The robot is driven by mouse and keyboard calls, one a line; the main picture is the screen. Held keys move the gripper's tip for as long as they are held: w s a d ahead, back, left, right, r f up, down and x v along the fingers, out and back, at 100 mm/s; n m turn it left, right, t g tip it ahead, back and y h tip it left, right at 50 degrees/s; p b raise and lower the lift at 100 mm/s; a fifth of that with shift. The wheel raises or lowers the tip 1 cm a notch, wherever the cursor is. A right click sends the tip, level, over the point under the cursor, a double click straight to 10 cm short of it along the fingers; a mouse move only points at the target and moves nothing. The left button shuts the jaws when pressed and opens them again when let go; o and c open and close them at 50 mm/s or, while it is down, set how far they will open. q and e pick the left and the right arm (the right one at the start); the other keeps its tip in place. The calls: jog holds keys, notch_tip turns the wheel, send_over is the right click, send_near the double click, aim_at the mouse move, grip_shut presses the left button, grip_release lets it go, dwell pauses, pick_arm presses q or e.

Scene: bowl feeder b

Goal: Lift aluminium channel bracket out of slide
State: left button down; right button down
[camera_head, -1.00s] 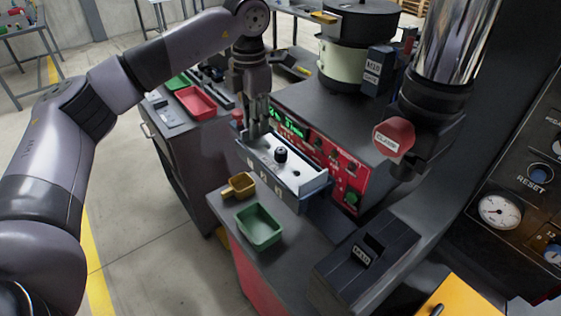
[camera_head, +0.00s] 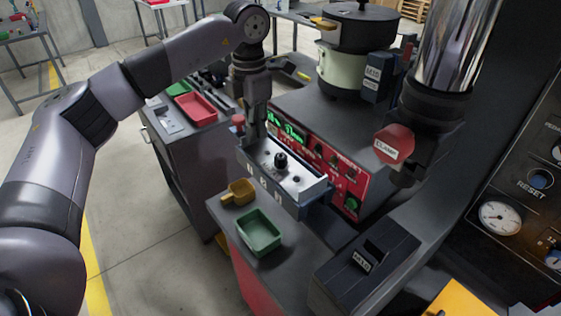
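The slide (camera_head: 300,187) is a grey block with a pale top, a black knob (camera_head: 281,160) and dark marks on its front face. It sits at the front of the red control panel. My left gripper (camera_head: 257,134) points straight down over the left end of the slide, its fingertips at or just above the pale top. Its fingers look close together, but their gap is too small to judge. I cannot make out the aluminium channel bracket; the fingers may hide it. My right gripper is not in view.
A red tray (camera_head: 196,107) lies behind to the left. The lit red panel (camera_head: 338,172) is close behind. A dark box (camera_head: 368,262) stands at front right.

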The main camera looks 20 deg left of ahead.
pick_arm(q)
jog(key=shift+r, duration=0.2)
dwell(0.3)
jog(key=shift+r+p, duration=1.55)
jog(key=shift+r, duration=0.3)
jog(key=shift+s+f, duration=0.1)
